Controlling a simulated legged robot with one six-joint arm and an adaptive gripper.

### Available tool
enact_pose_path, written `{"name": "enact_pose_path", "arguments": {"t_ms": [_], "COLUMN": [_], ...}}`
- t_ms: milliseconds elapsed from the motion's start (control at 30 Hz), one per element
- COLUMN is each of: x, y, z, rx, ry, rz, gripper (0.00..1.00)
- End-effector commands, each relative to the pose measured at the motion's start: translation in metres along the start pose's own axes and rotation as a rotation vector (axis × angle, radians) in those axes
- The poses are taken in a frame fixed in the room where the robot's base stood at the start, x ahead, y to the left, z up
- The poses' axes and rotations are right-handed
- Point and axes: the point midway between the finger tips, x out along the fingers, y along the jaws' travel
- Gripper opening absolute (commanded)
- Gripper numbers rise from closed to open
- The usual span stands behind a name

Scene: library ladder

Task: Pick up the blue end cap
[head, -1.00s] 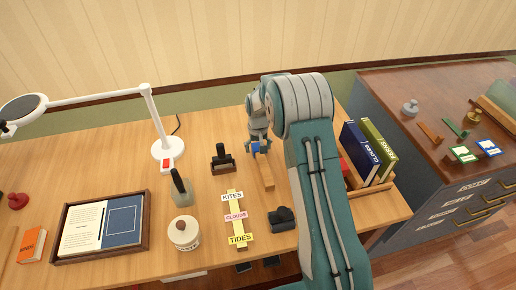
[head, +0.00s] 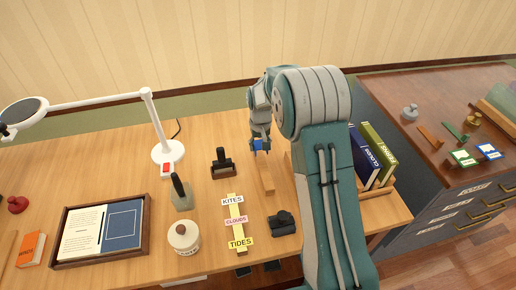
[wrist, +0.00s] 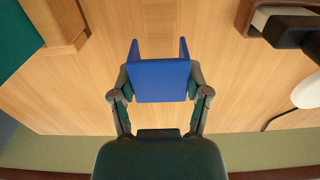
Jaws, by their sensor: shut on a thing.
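The blue end cap (head: 261,145) is held in my gripper (head: 260,138) at the far end of a light wooden strip (head: 265,176) on the desk. In the wrist view, my gripper (wrist: 161,92) has one finger at each side of the blue cap (wrist: 161,80). Two thin blue side walls of the cap stick out beyond the fingertips. Bare desk wood shows around it. The gap between cap and desk is hard to judge.
A dark-handled stamp (head: 222,162) stands left of my gripper, and a white lamp (head: 167,152) is farther left. Standing books (head: 372,158) are to the right behind my arm. A label stand (head: 235,220) and a small black object (head: 283,222) are nearer.

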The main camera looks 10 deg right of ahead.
Motion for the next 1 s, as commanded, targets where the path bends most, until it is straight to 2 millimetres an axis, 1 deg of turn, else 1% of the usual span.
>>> {"name": "enact_pose_path", "arguments": {"t_ms": [33, 167, 300, 500, 600, 700, 1000], "x": [-0.011, -0.037, -0.05, -0.065, -0.07, -0.072, -0.073], "y": [0.001, 0.003, 0.005, 0.008, 0.009, 0.009, 0.009], "z": [0.007, 0.029, 0.062, 0.098, 0.108, 0.114, 0.117], "rx": [0.0, 0.0, 0.0, 0.001, 0.001, 0.001, 0.0], "ry": [0.004, 0.005, 0.002, 0.002, 0.002, 0.001, 0.0], "rz": [0.0, 0.0, 0.0, 0.0, 0.0, 0.0, 0.0], "gripper": [0.29, 0.29, 0.29, 0.29, 0.29, 0.29, 0.29]}}
